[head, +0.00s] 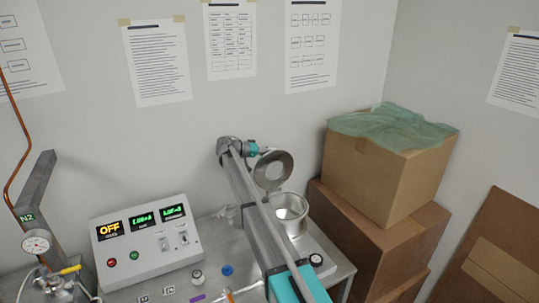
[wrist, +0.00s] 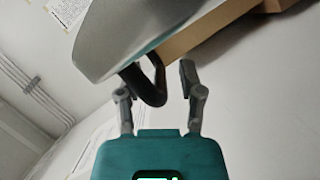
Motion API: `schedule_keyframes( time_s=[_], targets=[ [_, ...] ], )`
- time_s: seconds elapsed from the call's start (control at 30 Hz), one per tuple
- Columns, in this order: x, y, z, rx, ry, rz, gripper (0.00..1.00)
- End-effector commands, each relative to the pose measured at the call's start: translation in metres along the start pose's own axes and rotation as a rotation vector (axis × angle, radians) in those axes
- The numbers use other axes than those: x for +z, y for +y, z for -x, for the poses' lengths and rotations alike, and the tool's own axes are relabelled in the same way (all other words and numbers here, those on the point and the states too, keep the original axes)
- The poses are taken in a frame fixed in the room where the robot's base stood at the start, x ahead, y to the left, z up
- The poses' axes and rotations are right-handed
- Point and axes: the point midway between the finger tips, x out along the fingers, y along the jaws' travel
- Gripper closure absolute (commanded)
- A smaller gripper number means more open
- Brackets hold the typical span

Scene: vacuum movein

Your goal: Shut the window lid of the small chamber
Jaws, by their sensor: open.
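The small metal chamber (head: 291,214) stands on the bench with its round mouth uncovered. Its round window lid (head: 273,170) is raised above it, tilted steeply up. My gripper (head: 262,150) is at the lid's upper edge, partly hard to make out at this size. In the wrist view, the lid (wrist: 120,35) fills the top as a grey metal disc. A black curved handle (wrist: 157,88) hangs from its edge. My open gripper (wrist: 158,80) has one finger on each side of the handle; whether either touches it I cannot tell.
A control box (head: 145,243) with lit displays sits left on the bench (head: 205,277). Stacked cardboard boxes (head: 385,175) stand close on the chamber's right. A gas post (head: 38,195) with a gauge is at far left. A papered wall is behind.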

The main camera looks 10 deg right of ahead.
Motion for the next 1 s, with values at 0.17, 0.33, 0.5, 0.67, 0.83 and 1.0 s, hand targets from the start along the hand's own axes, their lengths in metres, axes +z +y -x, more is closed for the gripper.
schedule_keyframes(
  time_s=[0.17,0.33,0.5,0.67,0.83,1.0],
  targets=[
    [0.0,0.0,-0.0017,0.0,0.001,0.0,0.5],
    [0.0,-0.0001,-0.0012,0.0,0.001,0.0,0.5],
    [0.0002,-0.0003,0.0001,-0.001,0.002,0.0,0.82],
    [0.0002,-0.0003,0.0,-0.001,0.001,0.0,1.0],
    [0.0003,-0.0003,-0.0001,-0.001,0.001,0.0,1.0],
    [0.0005,0.0003,-0.0016,-0.001,-0.001,-0.002,1.0]
  ],
)
